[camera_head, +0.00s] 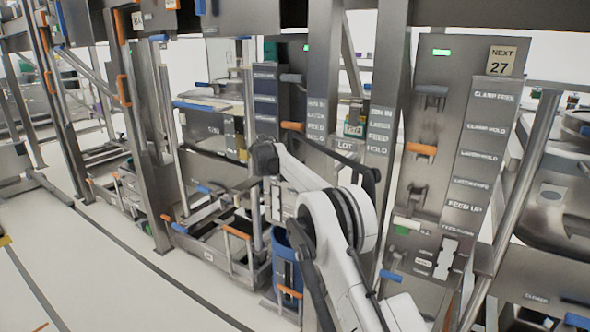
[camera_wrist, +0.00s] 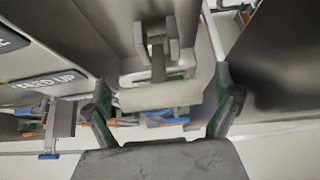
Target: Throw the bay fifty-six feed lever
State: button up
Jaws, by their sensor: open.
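In the wrist view a cream cross-bar handle (camera_wrist: 160,95) hangs from a grey forked bracket on a metal panel. My gripper (camera_wrist: 164,104) is open, with one finger to each side of this handle. Contact between fingers and handle cannot be made out. A FEED UP label (camera_wrist: 47,80) is left of the handle, with part of another label above it. No bay number is readable in the wrist view. In the head view my white arm reaches toward the panels, and the gripper fingers cannot be made out.
In the head view the right panel has a NEXT 27 sign (camera_head: 501,60), an orange lever (camera_head: 421,149), a cream lever (camera_head: 407,223) and a blue lever (camera_head: 390,275). A blue bin (camera_head: 281,258) stands low beside my arm. Metal posts frame the bays.

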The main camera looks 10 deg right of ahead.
jog(key=v, duration=1.2)
jog(key=shift+w, duration=0.1)
